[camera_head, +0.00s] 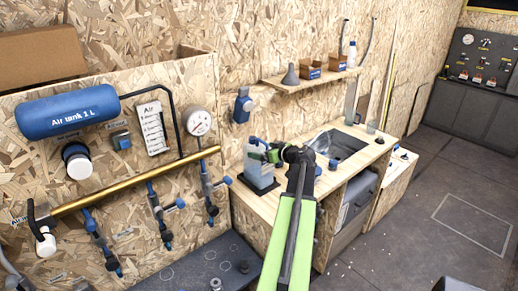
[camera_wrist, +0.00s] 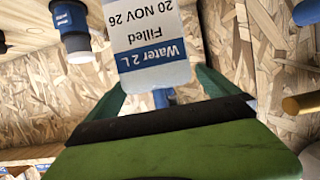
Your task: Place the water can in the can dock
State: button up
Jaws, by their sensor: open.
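The water can (camera_head: 259,168) is a pale, translucent can with a blue cap. In the head view it stands upright on the left part of the wooden counter, at a dark base (camera_head: 258,191) that looks like the can dock. I cannot tell how fully it sits in it. My gripper (camera_head: 272,153) is at the can's upper right side. In the wrist view the can's label (camera_wrist: 152,48), reading "Water 2 L", appears upside down just beyond my gripper (camera_wrist: 160,84). The green fingers are apart, with a blue part of the can low between them.
The wooden counter (camera_head: 288,178) has a sink (camera_head: 338,145) to the right. A shelf (camera_head: 310,76) with a funnel and small boxes is above. A brass pipe (camera_head: 130,181) with blue valves and a blue air tank (camera_head: 68,111) is on the left. The floor at right is mostly open.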

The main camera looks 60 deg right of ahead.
jog(key=p+v, duration=0.2)
jog(key=v, duration=0.6)
jog(key=shift+s, duration=0.2)
jog(key=shift+r, duration=0.1)
